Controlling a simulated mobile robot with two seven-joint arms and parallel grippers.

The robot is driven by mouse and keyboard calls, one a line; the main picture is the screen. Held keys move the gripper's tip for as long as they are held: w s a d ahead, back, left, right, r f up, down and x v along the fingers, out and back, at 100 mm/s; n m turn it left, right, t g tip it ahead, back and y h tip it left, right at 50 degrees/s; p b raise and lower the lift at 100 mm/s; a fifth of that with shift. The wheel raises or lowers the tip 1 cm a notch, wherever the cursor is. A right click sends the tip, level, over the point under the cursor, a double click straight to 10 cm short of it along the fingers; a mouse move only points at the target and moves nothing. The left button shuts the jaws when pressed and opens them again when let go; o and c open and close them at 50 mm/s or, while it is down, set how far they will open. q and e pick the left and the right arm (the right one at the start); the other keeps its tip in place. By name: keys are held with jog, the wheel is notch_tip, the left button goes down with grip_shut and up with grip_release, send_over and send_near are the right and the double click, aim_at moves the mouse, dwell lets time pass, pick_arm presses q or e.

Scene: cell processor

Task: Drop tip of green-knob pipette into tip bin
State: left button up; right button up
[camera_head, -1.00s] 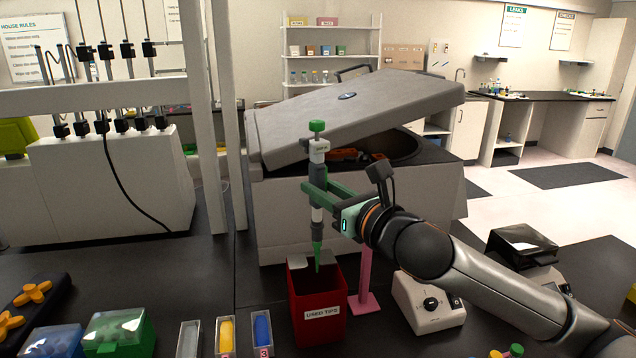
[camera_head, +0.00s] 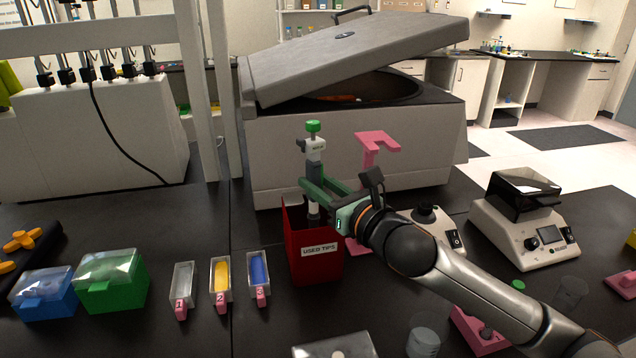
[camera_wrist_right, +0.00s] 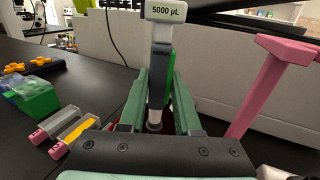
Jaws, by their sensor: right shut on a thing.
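The green-knob pipette (camera_head: 314,150) is upright, with its lower end down inside the red tip bin. My right gripper (camera_head: 318,190) is shut on the pipette's body, just above the bin's opening. In the right wrist view the pipette (camera_wrist_right: 160,60) stands between the green fingers (camera_wrist_right: 160,105) and bears a "5000 µL" label. The red tip bin (camera_head: 316,262), marked "USED TIPS", stands on the black bench. Its walls hide the pipette's lower end, so I cannot tell whether a tip is on it. My left gripper is not in view.
A pink stand (camera_head: 370,160) is right behind the bin, and a large grey centrifuge (camera_head: 350,140) with a raised lid is behind that. Three numbered troughs (camera_head: 221,290) and a green tip box (camera_head: 112,285) lie left. A white balance (camera_head: 530,240) is right.

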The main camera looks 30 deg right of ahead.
jog(key=shift+w+d+r+p, duration=0.15)
jog(key=shift+w+p, duration=0.2)
jog(key=shift+w, duration=0.1)
jog(key=shift+w+d+p, duration=0.25)
jog(key=shift+w+p, duration=0.15)
jog(key=shift+w, duration=0.65)
jog(key=shift+w+d+p, duration=0.25)
jog(key=shift+w+p, duration=0.1)
jog(key=shift+w, duration=0.65)
